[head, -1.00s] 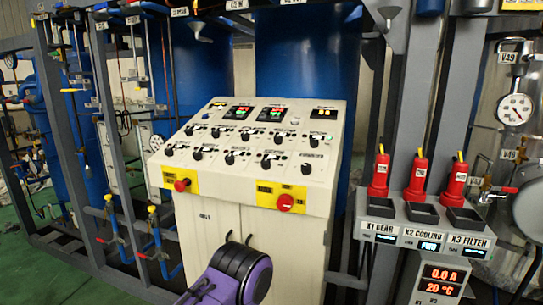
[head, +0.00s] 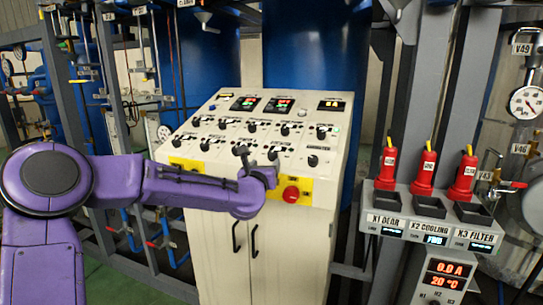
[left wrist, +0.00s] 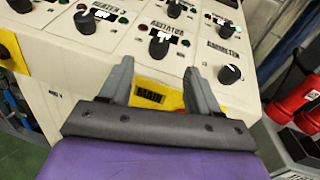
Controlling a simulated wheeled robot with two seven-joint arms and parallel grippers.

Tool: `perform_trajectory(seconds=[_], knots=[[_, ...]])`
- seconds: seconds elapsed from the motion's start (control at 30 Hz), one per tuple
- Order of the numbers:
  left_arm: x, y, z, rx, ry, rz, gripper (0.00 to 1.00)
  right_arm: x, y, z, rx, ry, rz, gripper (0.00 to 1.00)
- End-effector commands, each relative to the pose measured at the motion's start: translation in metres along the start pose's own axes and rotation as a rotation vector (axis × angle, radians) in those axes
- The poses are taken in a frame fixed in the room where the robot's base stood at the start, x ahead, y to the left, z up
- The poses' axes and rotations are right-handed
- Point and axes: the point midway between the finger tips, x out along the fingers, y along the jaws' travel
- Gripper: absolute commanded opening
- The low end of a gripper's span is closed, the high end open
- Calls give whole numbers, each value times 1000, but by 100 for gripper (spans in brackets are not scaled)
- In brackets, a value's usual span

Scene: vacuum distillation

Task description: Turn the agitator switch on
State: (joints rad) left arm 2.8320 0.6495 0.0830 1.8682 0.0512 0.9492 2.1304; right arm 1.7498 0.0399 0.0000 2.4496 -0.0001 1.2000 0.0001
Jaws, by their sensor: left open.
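The agitator switch (left wrist: 158,46) is a black rotary knob with a white mark, under an AGITATOR label on the sloped cream panel (left wrist: 62,52). In the head view, the agitator switch (head: 272,154) appears in the bottom row of knobs, close to my gripper. My left gripper (left wrist: 158,68) is open and empty. Its two grey fingers point at the panel, with the agitator knob just beyond the tips and roughly between them. In the head view, my left gripper (head: 257,160) is at the panel's lower front edge. My right gripper is out of view.
A red button (head: 291,194) on a yellow plate sits right beside my gripper. The barometer knob (left wrist: 230,74) is to the right and the heater 2 knob (left wrist: 85,22) to the left. Red extinguisher-like bottles (head: 424,170) stand on a shelf at the right.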

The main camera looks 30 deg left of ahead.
Motion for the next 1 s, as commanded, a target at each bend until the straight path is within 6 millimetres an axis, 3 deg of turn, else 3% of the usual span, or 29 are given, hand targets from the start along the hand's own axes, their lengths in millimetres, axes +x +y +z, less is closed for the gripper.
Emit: perform_trajectory(seconds=[0.4,0.57,0.8,0.83,1.0], knots=[[84,-1,3,7,1,1,62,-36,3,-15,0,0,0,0],[97,0,0,6,1,0,62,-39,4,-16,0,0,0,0],[98,0,-1,6,0,0,62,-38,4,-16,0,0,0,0],[98,0,-1,6,0,0,59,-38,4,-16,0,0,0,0],[98,0,0,6,1,0,6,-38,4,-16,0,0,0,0]])
